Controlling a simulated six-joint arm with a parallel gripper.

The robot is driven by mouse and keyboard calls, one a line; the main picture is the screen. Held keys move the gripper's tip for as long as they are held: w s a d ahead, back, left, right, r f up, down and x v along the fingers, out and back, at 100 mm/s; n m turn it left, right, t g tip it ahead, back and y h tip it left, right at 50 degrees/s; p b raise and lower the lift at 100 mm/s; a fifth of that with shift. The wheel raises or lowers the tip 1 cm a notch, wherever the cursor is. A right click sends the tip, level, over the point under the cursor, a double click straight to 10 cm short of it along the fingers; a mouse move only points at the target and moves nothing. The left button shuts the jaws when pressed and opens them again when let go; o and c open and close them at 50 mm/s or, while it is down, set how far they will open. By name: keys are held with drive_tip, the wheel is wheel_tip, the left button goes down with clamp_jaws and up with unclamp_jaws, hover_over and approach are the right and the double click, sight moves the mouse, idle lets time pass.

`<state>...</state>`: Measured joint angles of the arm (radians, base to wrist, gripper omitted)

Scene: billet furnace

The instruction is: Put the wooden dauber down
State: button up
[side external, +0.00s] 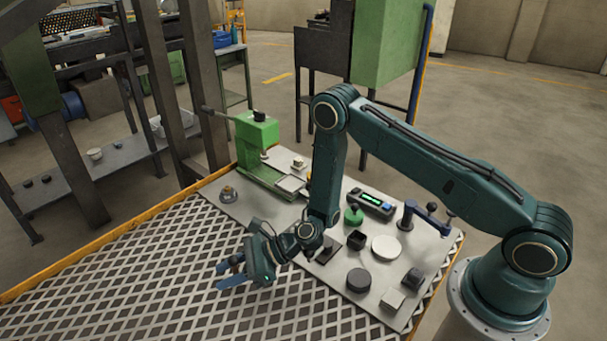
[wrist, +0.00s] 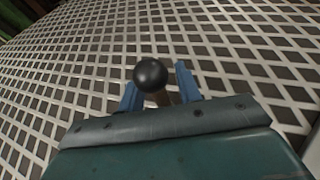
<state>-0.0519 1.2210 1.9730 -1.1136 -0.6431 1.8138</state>
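The rest of the handle is hidden behind the gripper body. In the side external view my gripper (side external: 231,274) is low over the metal lattice deck (side external: 150,270), left of the grey work plate. The dauber is too small to make out clearly there. I cannot tell whether it touches the deck.
The grey plate (side external: 330,276) carries a green press (side external: 258,135), a digital meter (side external: 372,203), a white disc (side external: 385,247), a dark disc (side external: 359,280), several small blocks and a blue stand (side external: 425,215). The lattice's left side is clear.

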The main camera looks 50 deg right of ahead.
drive_tip(key=shift+r, duration=0.1)
drive_tip(key=shift+v, duration=0.85)
drive_tip(key=r, duration=0.3)
drive_tip(key=d+r, duration=0.1)
drive_tip(key=r, duration=0.1)
drive_tip(key=shift+s, duration=0.35)
drive_tip(key=shift+r, duration=1.25)
drive_tip(key=shift+r, duration=0.15)
